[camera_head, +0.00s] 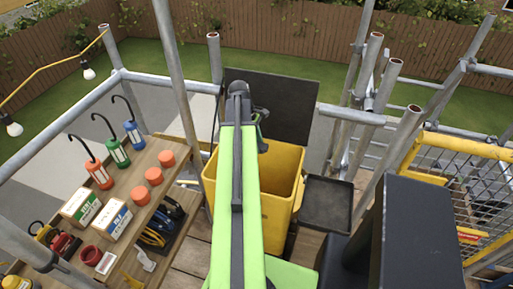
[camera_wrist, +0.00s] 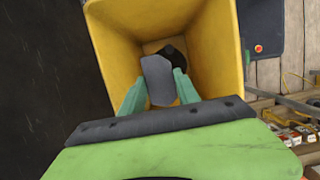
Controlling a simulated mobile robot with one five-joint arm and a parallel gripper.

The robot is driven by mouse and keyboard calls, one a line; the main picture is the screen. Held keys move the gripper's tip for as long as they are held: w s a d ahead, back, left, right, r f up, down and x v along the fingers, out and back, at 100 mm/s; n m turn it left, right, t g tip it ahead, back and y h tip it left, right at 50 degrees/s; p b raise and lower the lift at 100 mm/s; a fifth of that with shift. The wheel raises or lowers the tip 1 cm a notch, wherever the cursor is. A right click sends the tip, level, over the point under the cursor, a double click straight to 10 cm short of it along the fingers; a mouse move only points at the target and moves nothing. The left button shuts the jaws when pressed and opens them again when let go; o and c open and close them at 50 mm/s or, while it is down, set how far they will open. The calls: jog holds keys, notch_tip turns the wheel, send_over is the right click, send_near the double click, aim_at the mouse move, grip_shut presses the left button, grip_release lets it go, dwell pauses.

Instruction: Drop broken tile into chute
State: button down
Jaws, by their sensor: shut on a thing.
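The yellow chute (camera_head: 283,178) stands straight ahead, its square mouth open upward. My green arm reaches over it in the head view, and the arm hides part of the opening. In the wrist view, my gripper (camera_wrist: 160,88) is shut on a dark grey piece of tile (camera_wrist: 158,78), held between its two green fingers. The tile is over the open mouth of the yellow chute (camera_wrist: 110,40). A dark shape (camera_wrist: 175,55) shows deep inside the chute behind the tile; I cannot tell what it is. The tile is not visible in the head view.
A dark panel (camera_head: 285,105) stands behind the chute, and a black tray (camera_head: 327,203) sits right of it. A wooden shelf (camera_head: 130,205) with lanterns, boxes and orange discs is at left. Scaffold poles (camera_head: 178,75) surround the space.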

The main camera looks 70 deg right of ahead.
notch_tip(320, 180, down, 6)
jog(key=b, duration=0.5)
jog(key=shift+b, duration=0.35)
jog(key=shift+r, duration=0.1)
jog(key=c, duration=0.8)
grip_release()
jog(key=shift+r, duration=0.1)
jog(key=p+v, duration=1.7)
jog(key=shift+r, duration=0.2)
jog(key=shift+s, duration=0.1)
